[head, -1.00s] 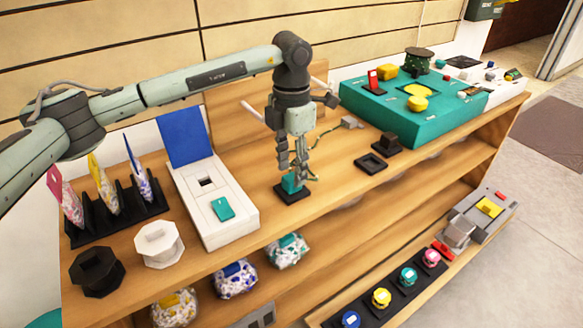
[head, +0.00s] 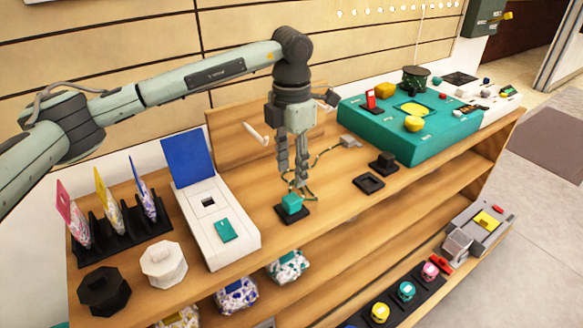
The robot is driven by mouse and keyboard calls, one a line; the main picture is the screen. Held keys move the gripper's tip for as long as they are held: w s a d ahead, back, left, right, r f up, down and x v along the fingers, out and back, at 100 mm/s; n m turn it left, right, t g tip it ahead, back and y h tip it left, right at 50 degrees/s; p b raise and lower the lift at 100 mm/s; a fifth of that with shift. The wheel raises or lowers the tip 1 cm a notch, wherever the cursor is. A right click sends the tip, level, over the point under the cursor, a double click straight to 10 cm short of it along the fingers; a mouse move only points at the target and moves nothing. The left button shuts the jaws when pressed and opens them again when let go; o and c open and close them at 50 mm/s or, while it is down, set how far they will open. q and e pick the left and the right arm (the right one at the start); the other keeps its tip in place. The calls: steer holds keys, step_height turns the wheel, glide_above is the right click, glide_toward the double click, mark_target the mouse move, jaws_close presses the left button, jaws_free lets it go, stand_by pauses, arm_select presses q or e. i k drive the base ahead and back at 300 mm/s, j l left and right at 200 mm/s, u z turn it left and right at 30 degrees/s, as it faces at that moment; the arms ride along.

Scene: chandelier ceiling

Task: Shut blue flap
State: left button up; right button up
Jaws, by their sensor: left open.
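The blue flap (head: 188,158) stands raised at the back end of a long white box (head: 217,226) on the shelf top. The box has a small dark square opening and a teal card on its upper face. My left gripper (head: 294,180) hangs pointing down to the right of the box, well apart from the flap. Its fingers are open and empty, just above a teal cube (head: 291,200) on a black base. My right gripper is not in view.
A black rack (head: 122,242) with several upright packets stands left of the box. White (head: 163,263) and black (head: 104,290) octagonal pots stand in front of it. A teal console (head: 412,128) is at the right. A wooden back panel (head: 228,140) rises behind the box.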

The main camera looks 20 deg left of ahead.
mark_target(187, 154)
steer(key=l, duration=1.25)
steer(key=i, duration=0.05)
